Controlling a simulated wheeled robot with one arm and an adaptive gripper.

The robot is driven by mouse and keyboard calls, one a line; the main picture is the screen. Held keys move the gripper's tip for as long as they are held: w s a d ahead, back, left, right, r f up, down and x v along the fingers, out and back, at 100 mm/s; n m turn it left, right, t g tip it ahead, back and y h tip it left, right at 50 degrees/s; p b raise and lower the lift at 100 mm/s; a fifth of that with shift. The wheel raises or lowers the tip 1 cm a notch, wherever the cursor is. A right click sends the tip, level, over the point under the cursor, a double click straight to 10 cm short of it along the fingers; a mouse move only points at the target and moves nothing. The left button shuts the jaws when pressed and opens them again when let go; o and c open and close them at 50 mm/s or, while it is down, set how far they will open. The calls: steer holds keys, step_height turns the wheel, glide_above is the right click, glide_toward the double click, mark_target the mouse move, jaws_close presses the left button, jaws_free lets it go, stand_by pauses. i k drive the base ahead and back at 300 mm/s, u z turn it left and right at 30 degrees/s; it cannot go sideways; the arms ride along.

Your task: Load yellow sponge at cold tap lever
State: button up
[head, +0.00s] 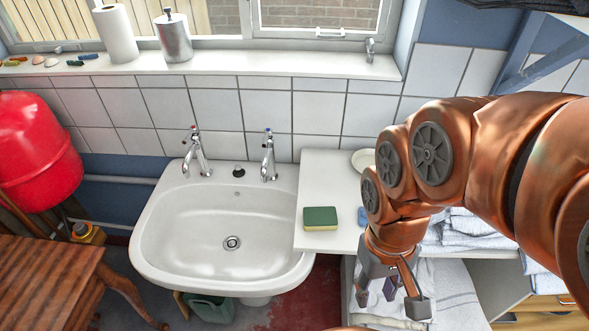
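A sponge (320,218) with a green top and a thin yellow edge lies flat on the white worktop right of the sink. The tap with the blue mark (268,158), the right one of two on the sink's back rim, looks like the cold tap. Its top is small, so the lever's exact position is hard to tell. My gripper (391,297) points down at the lower right, below and to the right of the sponge and apart from it. Its fingers are spread, with no object visible between them.
The white sink (165,222) is empty. The red-marked tap (195,155) stands at its left rear. A blue item (362,217) and a white dish (364,160) sit near my arm. Folded towels (470,232) lie at right. A wooden table (45,275) stands at left.

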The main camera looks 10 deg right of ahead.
mark_target(268, 131)
steer(key=z, duration=0.05)
steer(key=k, duration=0.5)
steer(key=z, duration=1.6)
steer(key=i, duration=0.6)
steer(key=u, duration=3.6)
